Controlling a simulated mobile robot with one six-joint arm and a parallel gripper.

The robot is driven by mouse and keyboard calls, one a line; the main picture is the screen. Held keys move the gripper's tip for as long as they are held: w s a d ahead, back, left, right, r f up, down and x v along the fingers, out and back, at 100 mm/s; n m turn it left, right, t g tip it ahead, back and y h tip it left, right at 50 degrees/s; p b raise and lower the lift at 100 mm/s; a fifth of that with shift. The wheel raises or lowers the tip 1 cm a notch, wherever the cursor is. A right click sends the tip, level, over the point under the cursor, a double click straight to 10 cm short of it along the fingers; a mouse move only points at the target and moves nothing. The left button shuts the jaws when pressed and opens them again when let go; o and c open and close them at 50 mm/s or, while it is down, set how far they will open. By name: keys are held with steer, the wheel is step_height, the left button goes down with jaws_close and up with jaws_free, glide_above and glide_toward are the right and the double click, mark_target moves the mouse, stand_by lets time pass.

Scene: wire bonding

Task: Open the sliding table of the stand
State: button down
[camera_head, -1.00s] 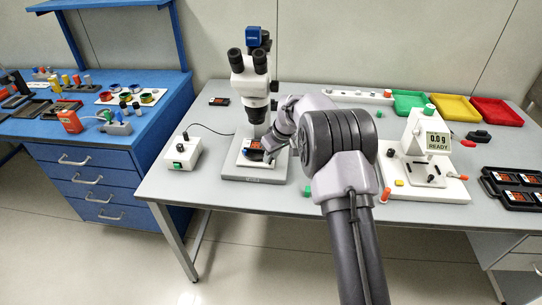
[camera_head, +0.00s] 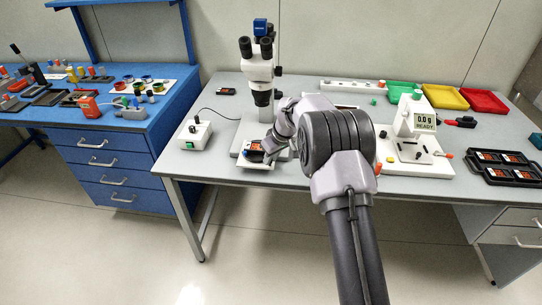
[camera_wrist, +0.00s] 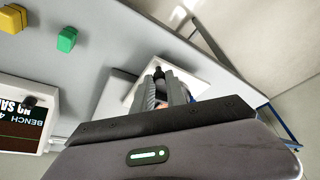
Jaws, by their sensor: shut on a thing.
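The stand is a white microscope (camera_head: 258,72) on a grey base (camera_head: 236,147) at the bench front. Its white sliding table (camera_head: 257,166) juts out forward past the base, with a dark fixture and orange piece (camera_head: 254,147) on top. My gripper (camera_head: 268,153) is at the table's right side, partly hidden by my wrist. In the wrist view, the fingers (camera_wrist: 163,88) are closed around a dark knob (camera_wrist: 158,73), over the white table plate (camera_wrist: 199,75).
A white control box (camera_head: 195,134) stands left of the stand. A scale (camera_head: 415,140) stands to the right, with green, yellow and red trays behind it. A black tray (camera_head: 502,170) lies far right. The floor in front of the bench is clear.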

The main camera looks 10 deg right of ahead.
steer(key=shift+w+d, duration=0.15)
steer(key=shift+w, duration=0.25)
steer(key=c, duration=1.4)
jaws_free()
steer(key=shift+o, duration=0.2)
steer(key=p+v, duration=0.5)
steer(key=v, duration=1.2)
steer(key=shift+r, duration=0.2)
